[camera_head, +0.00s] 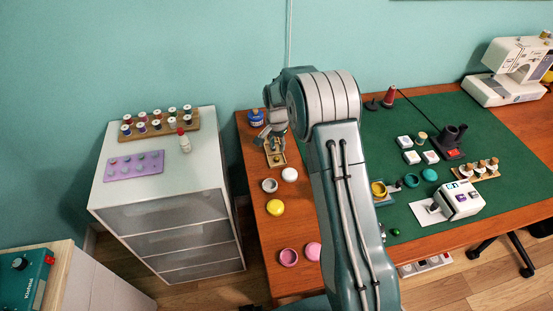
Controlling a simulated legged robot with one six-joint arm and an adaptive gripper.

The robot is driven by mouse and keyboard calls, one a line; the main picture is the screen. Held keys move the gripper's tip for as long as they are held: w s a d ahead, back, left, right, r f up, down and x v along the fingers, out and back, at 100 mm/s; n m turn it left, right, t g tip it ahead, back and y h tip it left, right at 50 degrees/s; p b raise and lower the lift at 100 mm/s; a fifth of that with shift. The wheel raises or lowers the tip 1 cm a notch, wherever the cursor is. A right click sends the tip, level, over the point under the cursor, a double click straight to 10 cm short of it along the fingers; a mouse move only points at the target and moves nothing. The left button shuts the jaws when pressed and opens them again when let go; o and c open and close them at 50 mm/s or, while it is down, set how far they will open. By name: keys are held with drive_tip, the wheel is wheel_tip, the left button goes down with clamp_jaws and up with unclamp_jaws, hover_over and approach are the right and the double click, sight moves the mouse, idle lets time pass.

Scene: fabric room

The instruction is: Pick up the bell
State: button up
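My gripper (268,137) hangs at the end of my arm over the left back part of the wooden desk, fingers pointing down. It is small in the view, and I cannot tell whether its fingers are open or shut. Just below it is a small wooden tray (282,162) with a small gold-coloured item (275,156) on it, which may be the bell. My gripper is close above the tray's back end and partly hides it. I cannot tell whether the fingers touch anything. No other thing shows clearly as a bell.
Several round lids and pots, including a yellow one (275,207), line the desk's left side. A white drawer cabinet (190,180) stands left of the desk. My arm hides the desk's middle; a green mat (480,130) lies right.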

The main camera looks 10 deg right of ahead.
sight(276, 157)
wheel_tip(276, 157, down, 6)
drive_tip(key=shift+a+r, duration=0.15)
drive_tip(key=c, duration=0.4)
